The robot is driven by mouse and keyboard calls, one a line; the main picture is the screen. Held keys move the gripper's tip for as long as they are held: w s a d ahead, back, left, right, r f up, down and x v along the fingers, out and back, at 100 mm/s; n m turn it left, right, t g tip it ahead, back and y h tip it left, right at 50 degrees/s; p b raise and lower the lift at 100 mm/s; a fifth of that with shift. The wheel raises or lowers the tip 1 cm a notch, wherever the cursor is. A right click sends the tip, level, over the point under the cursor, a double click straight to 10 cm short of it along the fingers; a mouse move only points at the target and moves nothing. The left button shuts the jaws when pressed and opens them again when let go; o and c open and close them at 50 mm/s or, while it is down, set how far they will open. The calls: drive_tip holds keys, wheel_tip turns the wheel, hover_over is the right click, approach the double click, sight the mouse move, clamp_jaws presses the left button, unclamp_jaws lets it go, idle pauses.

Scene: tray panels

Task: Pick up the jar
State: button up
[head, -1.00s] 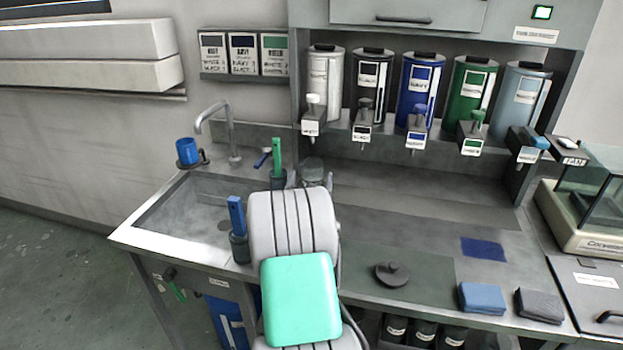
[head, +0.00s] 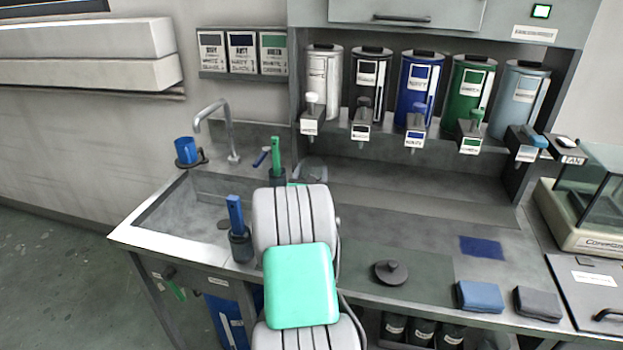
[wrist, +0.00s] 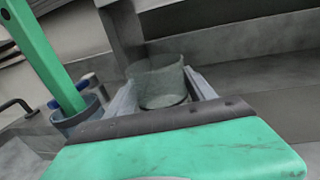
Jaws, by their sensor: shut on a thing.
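The jar (wrist: 158,82) is a clear, open glass vessel seen in the wrist view. My gripper (wrist: 161,92) is shut on it, with one pale finger on each side. In the head view only part of the jar (head: 314,171) shows at the back of the counter, past the end of my arm. My arm hides most of the jar and the fingers there. I cannot tell whether the jar's base touches the counter.
A dark cup with a green-handled tool (head: 277,165) stands just left of the jar. Another holder with a blue-handled tool (head: 238,235) stands by the sink (head: 185,212). A dark round lid (head: 391,272) and folded cloths (head: 481,297) lie on the counter. Dispensers (head: 418,90) line the back.

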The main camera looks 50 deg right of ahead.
drive_tip(key=c, duration=0.7)
drive_tip(key=shift+r, duration=0.1)
clamp_jaws()
